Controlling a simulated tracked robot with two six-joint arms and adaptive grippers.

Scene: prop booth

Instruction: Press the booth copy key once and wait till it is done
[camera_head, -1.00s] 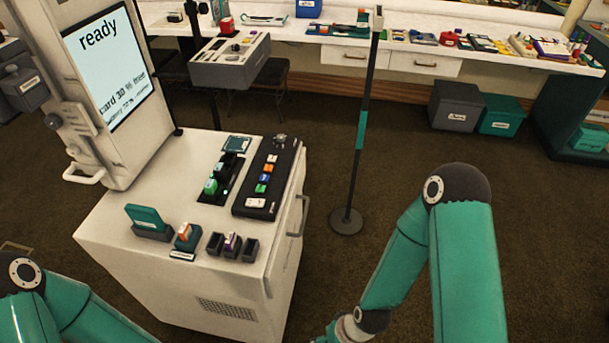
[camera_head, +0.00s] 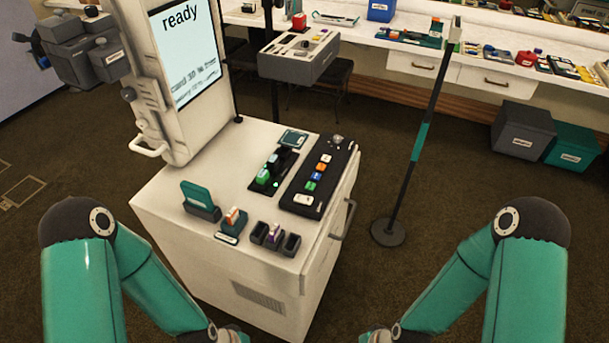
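The booth is a white cabinet (camera_head: 180,258) with an upright screen (camera_head: 185,52) that reads "ready". A black key panel (camera_head: 303,203) on its top carries several small coloured keys: orange, blue, green and white. Their labels are too small to read, so I cannot tell which is the copy key. Left of the panel is a black slot unit (camera_head: 266,181) with a green item and a small lit green light. My arms come in from both lower sides, with their lower ends at the bottom edge in front of the cabinet. Neither gripper's fingers can be seen.
Small holders with cards and dark cups (camera_head: 275,237) stand at the cabinet's front edge. A post with a round base (camera_head: 388,232) stands to the right. A grey tray stand (camera_head: 300,55) and a long white counter (camera_head: 380,42) are behind. Open carpet lies between cabinet and post.

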